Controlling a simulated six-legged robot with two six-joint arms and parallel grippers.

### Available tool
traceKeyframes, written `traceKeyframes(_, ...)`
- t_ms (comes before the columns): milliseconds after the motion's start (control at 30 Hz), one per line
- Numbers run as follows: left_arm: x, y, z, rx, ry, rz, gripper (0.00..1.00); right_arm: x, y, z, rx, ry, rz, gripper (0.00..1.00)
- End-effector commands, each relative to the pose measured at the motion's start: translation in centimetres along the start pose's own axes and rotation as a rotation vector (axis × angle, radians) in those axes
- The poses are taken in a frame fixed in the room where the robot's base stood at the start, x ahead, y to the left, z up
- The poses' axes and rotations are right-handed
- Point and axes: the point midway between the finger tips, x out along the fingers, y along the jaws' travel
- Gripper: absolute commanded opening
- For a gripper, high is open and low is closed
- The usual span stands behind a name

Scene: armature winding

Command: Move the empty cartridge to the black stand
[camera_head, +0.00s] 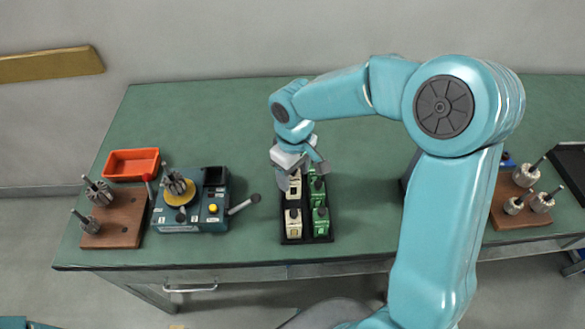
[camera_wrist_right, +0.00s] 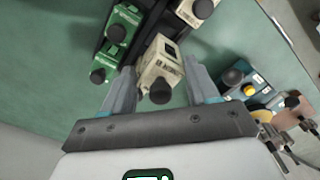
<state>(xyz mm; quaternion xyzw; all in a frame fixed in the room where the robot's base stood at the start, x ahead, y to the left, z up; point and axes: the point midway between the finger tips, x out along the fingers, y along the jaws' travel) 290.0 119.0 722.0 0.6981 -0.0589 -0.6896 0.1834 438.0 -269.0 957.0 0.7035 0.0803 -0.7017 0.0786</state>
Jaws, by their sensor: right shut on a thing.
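My right gripper (camera_head: 297,170) reaches down over the far end of a black tray (camera_head: 292,240) on the green bench. In the right wrist view its two fingers (camera_wrist_right: 160,85) stand on either side of a cream cartridge (camera_wrist_right: 158,62) with a black knob, and they are shut on it. The head view cannot show whether this cartridge is clear of the tray. Another cream cartridge (camera_head: 293,222) and green cartridges (camera_head: 320,222) sit in the tray. I cannot tell from markings which is empty. My left gripper is not in view.
Left of the tray stands a teal winding machine (camera_head: 190,215) with a black holder (camera_head: 214,177) and a lever (camera_head: 243,205). An orange bin (camera_head: 131,164) and wooden blocks with armatures (camera_head: 118,222) (camera_head: 520,213) are on the bench. The bench behind the machine is clear.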

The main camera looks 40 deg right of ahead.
Motion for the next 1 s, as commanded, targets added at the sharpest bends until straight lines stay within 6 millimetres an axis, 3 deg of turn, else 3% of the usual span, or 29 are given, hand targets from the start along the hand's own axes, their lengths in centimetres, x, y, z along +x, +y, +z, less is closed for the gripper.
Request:
traceKeyframes(400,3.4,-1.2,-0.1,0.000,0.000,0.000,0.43,4.5,-0.1,0.0,-0.001,0.000,0.000,0.25)
traceKeyframes(1000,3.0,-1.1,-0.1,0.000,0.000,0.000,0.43,3.9,0.0,0.2,-0.001,0.000,0.000,0.25)
